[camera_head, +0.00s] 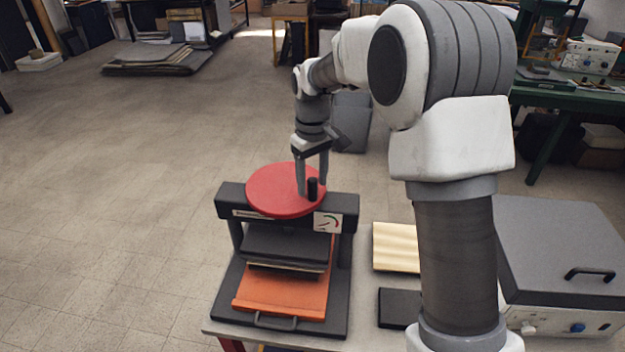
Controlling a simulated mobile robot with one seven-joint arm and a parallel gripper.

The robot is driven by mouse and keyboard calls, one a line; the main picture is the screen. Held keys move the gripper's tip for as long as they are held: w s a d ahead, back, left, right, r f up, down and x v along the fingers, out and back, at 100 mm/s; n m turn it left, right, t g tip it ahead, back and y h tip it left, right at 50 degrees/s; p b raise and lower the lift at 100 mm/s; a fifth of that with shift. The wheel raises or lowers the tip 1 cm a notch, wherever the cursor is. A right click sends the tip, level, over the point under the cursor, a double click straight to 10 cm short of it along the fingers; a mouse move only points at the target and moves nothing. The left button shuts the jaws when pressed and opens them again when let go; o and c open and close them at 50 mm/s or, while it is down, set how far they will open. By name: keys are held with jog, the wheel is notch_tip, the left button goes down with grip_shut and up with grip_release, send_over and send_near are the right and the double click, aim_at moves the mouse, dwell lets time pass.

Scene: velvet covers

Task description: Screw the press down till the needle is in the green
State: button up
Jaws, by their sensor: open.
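The press (229,236) stands on the table with a dark crossbeam and a dark base. A red round handwheel (270,190) sits on top, with a black upright knob (313,189) near its right edge. My gripper (312,190) is open above the right side of the wheel, its fingers pointing down around or beside the knob; I cannot tell whether they touch it. A small white gauge (328,223) with a green and red arc is on the beam's right front; its needle is too small to read. The dark platen (284,243) hangs above an orange board (282,292).
A light wooden block (396,247) and a black block (398,307) lie right of the press on the table (368,338). A grey box with a black handle (560,250) stands further right, partly behind my arm. The floor to the left is clear.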

jog(key=shift+f, duration=0.1)
grip_shut()
dwell(1.4)
